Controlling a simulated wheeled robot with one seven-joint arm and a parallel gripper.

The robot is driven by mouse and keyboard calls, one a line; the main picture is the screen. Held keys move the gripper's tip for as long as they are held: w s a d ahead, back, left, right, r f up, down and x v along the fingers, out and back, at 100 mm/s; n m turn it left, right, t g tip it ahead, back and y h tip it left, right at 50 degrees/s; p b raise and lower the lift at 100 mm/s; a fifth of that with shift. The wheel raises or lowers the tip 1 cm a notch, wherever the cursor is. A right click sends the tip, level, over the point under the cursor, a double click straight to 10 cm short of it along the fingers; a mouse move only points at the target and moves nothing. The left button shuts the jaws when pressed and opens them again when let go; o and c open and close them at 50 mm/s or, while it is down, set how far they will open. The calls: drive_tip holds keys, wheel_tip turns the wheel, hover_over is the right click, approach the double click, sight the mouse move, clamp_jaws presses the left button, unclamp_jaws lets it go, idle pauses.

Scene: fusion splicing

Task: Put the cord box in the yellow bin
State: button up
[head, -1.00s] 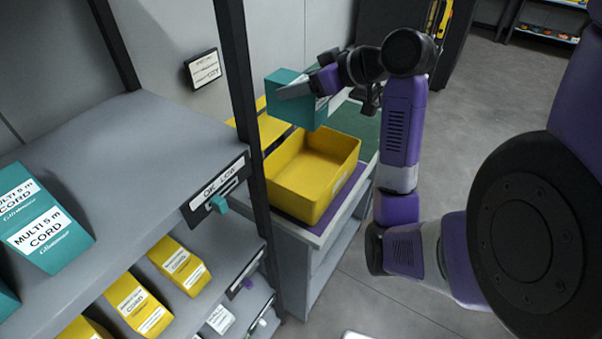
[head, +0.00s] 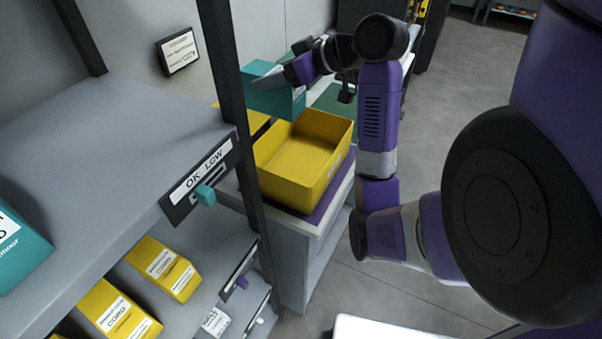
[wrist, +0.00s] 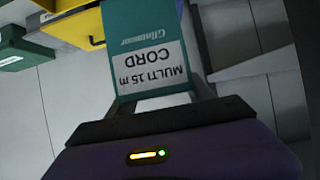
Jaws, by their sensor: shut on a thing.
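The cord box (head: 274,95) is teal and hangs in my gripper (head: 290,72), above the back left of the yellow bin. In the wrist view the cord box (wrist: 146,50) sits between the fingers of my gripper (wrist: 150,92), its label reading "MULTI 15 m CORD" upside down. My gripper is shut on it. The yellow bin (head: 325,185) stands on a small cabinet, its visible inside empty. Part of its back left is hidden behind the cord box.
A second yellow container (head: 252,128) stands behind the bin, partly hidden. A dark shelf post (head: 238,120) rises just left of the bin. The grey shelf (head: 100,150) at left carries teal and yellow boxes. Open floor (head: 470,70) lies to the right.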

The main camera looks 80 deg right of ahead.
wheel_tip(320, 180, down, 5)
drive_tip(key=b, duration=0.3)
drive_tip(key=shift+r+b, duration=0.15)
drive_tip(key=shift+b, duration=0.15)
wheel_tip(320, 180, down, 20)
drive_tip(key=shift+r, duration=0.1)
drive_tip(key=o, duration=1.7)
drive_tip(key=shift+o, duration=0.2)
drive_tip(key=b+v, duration=0.1)
drive_tip(key=v, duration=1.1)
